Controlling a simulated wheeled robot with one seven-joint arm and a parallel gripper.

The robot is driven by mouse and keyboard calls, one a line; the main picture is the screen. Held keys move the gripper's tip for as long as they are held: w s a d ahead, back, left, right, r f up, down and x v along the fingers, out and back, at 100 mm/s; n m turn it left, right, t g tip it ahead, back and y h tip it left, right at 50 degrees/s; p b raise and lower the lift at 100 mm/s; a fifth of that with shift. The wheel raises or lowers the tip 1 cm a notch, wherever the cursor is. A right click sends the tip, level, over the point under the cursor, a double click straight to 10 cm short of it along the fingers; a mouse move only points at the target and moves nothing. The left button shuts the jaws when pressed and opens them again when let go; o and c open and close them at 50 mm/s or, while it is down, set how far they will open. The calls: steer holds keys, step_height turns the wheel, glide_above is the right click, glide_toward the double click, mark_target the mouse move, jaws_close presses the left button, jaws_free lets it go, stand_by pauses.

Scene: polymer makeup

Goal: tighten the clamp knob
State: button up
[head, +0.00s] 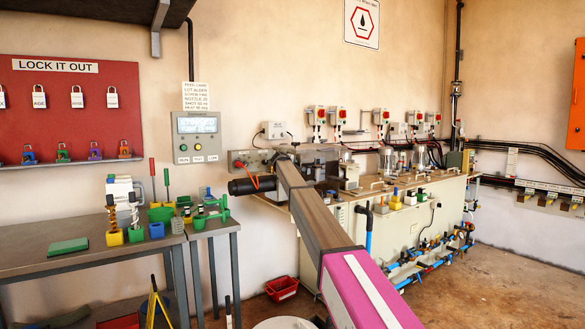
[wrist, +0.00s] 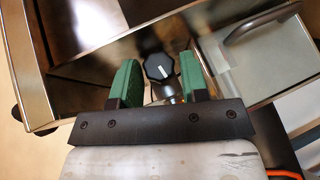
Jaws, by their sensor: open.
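The clamp knob (wrist: 159,66) is black and lobed, with a white mark on its face, in the wrist view. It sits on a metal stem below the edge of a metal housing. My gripper (wrist: 158,75) is open, with one green finger on each side of the knob. A small gap shows between the knob and each finger; I cannot tell how far along the fingers the knob sits. In the head view my arm reaches to the bench machine and the knob is hidden there.
Metal housing walls (wrist: 35,80) and a clear panel with a dark handle (wrist: 262,22) lie close around the gripper. In the head view, a long bench (head: 400,190) carries several machines. A grey table (head: 95,250) with small tools stands at the left.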

steer(key=v, duration=1)
steer(key=shift+s, duration=0.35)
steer(key=shift+o, duration=1.4)
steer(key=shift+a, duration=0.2)
steer(key=w+d+f+m+h, duration=0.1)
steer(key=w+d+f+m, duration=0.1)
steer(key=w, duration=0.7)
steer(key=shift+w+d+f, duration=0.25)
steer(key=shift+d+f, duration=0.35)
steer(key=shift+d, duration=0.35)
steer(key=c, duration=0.9)
